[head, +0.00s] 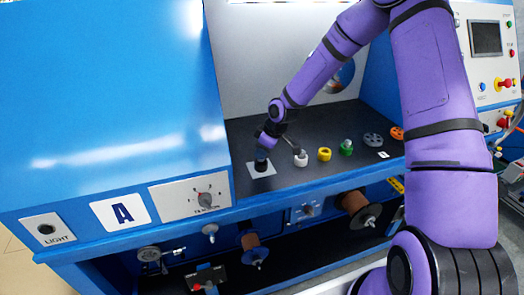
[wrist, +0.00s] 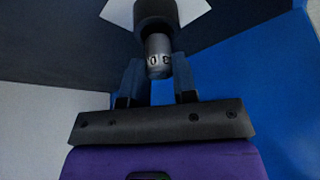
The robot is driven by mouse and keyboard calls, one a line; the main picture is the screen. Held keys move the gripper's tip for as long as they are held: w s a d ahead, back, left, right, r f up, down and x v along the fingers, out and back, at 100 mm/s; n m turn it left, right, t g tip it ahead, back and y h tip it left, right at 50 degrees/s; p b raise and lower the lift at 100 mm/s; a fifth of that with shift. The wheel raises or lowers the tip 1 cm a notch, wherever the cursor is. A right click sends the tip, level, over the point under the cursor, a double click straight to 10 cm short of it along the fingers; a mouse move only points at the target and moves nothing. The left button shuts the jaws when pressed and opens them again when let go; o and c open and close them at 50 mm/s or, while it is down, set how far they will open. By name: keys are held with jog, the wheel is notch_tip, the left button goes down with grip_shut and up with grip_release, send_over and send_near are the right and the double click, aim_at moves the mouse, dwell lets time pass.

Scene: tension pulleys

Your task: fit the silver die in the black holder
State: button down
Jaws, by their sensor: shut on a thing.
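The silver die (wrist: 158,56) is a short metal cylinder with dark digits on its side. My gripper (wrist: 158,72) is shut on it, with one dark finger on each side. The black holder (wrist: 155,12) is a dark round piece right at the die's far end. The die's far end is hidden there, so I cannot tell how deep it sits. In the head view the black holder (head: 261,164) stands on a white square plate (head: 256,174) on the dark bench. My gripper (head: 264,148) is directly above it, and the die is hidden there.
To the right on the dark bench (head: 300,185) stand a white holder (head: 301,160), a yellow ring (head: 324,154), a green holder (head: 346,149), a grey pulley (head: 373,140) and an orange part (head: 397,133). A blue machine wall (head: 110,90) rises close at left.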

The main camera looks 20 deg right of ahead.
jog(key=shift+f, duration=0.45)
jog(key=shift+f, duration=0.65)
dwell(0.6)
jog(key=c, duration=0.8)
grip_release()
jog(key=v, duration=1)
jog(key=shift+d+r, duration=0.1)
jog(key=shift+r, duration=0.25)
